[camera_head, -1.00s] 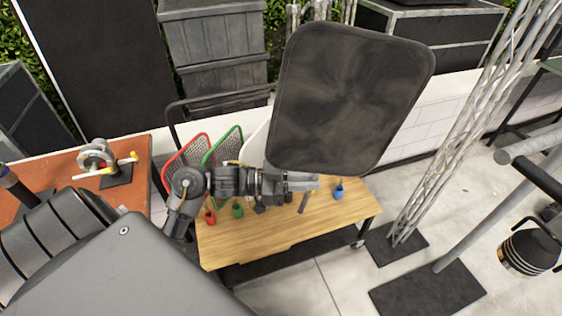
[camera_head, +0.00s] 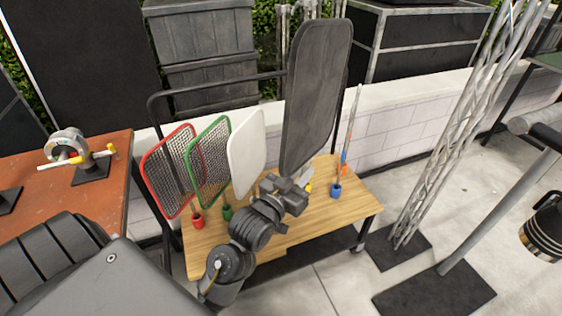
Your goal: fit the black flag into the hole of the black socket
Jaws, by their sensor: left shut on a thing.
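The black flag (camera_head: 318,85) is a large dark rounded panel, upright and seen at a steep angle, over the right half of the wooden cart top (camera_head: 318,220). My left gripper (camera_head: 298,190) is shut on the black flag's lower end, low over the cart. I cannot make out the black socket; the gripper and wrist cover the part of the cart below the flag. I cannot tell whether the flag's lower end touches anything. My right gripper is not in view.
A red flag (camera_head: 165,160), a green flag (camera_head: 209,165) and a white flag (camera_head: 248,150) stand left of the black flag. The red socket (camera_head: 198,220) and green socket (camera_head: 227,212) are below. A blue socket (camera_head: 336,191) with a thin upright stands to the right.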

